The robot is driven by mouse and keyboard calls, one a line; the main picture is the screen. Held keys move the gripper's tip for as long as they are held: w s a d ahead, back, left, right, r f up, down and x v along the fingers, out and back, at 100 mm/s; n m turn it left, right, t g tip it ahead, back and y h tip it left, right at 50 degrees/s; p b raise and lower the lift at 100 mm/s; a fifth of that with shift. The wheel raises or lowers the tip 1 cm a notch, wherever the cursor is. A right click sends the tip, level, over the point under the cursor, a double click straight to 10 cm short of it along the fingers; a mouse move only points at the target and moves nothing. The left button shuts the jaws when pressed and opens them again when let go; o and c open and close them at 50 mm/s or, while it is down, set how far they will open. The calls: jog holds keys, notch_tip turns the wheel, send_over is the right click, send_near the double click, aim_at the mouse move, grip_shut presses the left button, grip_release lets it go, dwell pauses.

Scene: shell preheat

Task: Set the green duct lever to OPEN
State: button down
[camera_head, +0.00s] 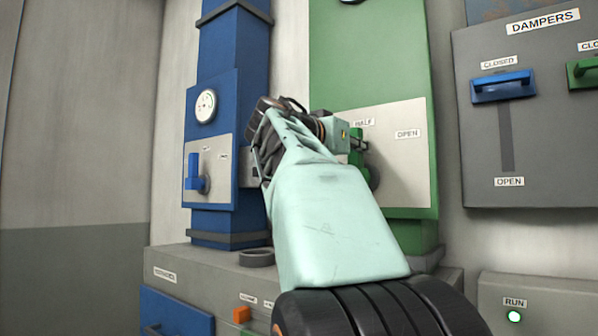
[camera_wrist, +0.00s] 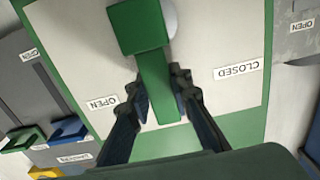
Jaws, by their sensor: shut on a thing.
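The green duct lever (camera_wrist: 152,65) stands out from a white plate (camera_wrist: 205,95) on the green duct (camera_head: 368,60). My gripper (camera_wrist: 160,92) is shut on the lever, with one finger on each side. In the wrist view the lever lies between the OPEN label (camera_wrist: 102,103) and the CLOSED label (camera_wrist: 238,69). In the head view the lever (camera_head: 356,158) is upright just under the HALF label (camera_head: 364,123), left of the OPEN label (camera_head: 408,133). My gripper and wrist hide part of the lever and the plate's left side there.
A blue duct with a blue lever (camera_head: 194,172) and a round gauge (camera_head: 206,106) stands left of my arm. A grey DAMPERS panel (camera_head: 545,160) with blue (camera_head: 503,87) and green (camera_head: 583,72) handles is at right. A grey cabinet (camera_head: 225,277) stands below.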

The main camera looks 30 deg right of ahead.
jog(key=m+b, duration=0.1)
jog(key=s+m+b, duration=0.1)
jog(key=s+d+m+b, duration=0.1)
jog(key=shift+f+m+b, duration=0.35)
jog(key=shift+f+m, duration=0.05)
jog(key=shift+s+d+f+m+b, duration=0.1)
jog(key=shift+s+f+m+b, duration=0.2)
jog(key=shift+m+b, duration=0.45)
jog(key=shift+s+d+f+m+b, duration=0.15)
jog(key=shift+s+m+b, duration=0.35)
jog(key=shift+m, duration=0.4)
jog(key=shift+s+d+f+m+b, duration=0.1)
jog(key=shift+s+m+b, duration=0.15)
jog(key=shift+m+b, duration=0.55)
jog(key=shift+m, duration=0.25)
jog(key=c, duration=1.7)
grip_release()
jog(key=v, duration=1.2)
jog(key=shift+s+f, duration=0.1)
